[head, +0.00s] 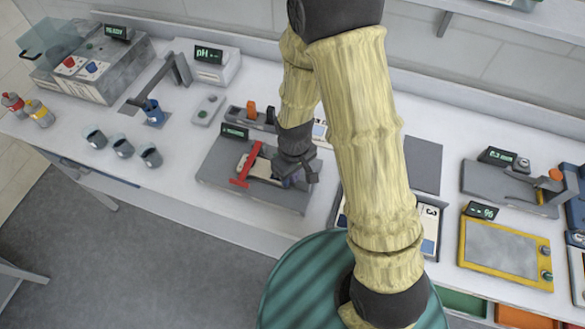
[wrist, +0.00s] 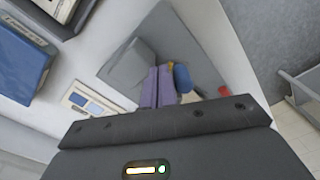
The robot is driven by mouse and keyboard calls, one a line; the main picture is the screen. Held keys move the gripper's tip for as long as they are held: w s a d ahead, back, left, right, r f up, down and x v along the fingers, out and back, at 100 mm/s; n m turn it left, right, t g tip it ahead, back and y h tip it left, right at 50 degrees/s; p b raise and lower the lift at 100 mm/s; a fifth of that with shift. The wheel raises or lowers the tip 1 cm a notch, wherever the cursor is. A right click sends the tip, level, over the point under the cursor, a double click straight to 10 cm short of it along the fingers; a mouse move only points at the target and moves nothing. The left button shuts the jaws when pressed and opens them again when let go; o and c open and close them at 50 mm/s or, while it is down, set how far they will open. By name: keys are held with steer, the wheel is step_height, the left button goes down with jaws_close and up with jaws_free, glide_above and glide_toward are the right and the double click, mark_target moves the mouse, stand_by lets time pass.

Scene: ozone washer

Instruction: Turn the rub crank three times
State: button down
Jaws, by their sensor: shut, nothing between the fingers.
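The rub tester is a grey base plate (head: 222,172) with a small green-lit display (head: 234,131), a red bar (head: 246,165) and a pale strip (head: 262,168). My gripper (head: 291,181) is low over its right part in the head view and hides some of it. In the wrist view my two purple fingers (wrist: 158,87) are together and empty over the grey plate. A blue knob (wrist: 182,78), probably the crank handle, stands just right of the fingertips; I cannot tell if they touch. A red tip (wrist: 225,90) shows farther right.
Several dark cups (head: 122,146) stand left on the white bench. A holder with an orange piece (head: 252,108) is behind the tester. A yellow-framed panel (head: 503,250) lies to the right. The bench's front edge is close to the tester.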

steer(key=shift+s+a, duration=0.25)
steer(key=shift+a, duration=0.3)
steer(key=shift+s+a, duration=0.25)
steer(key=shift+a, duration=0.3)
steer(key=shift+s+a, duration=0.1)
steer(key=shift+a, duration=1.1)
steer(key=shift+w+a, duration=0.2)
steer(key=shift+a, duration=0.4)
steer(key=shift+w+a, duration=0.15)
steer(key=shift+a, duration=0.4)
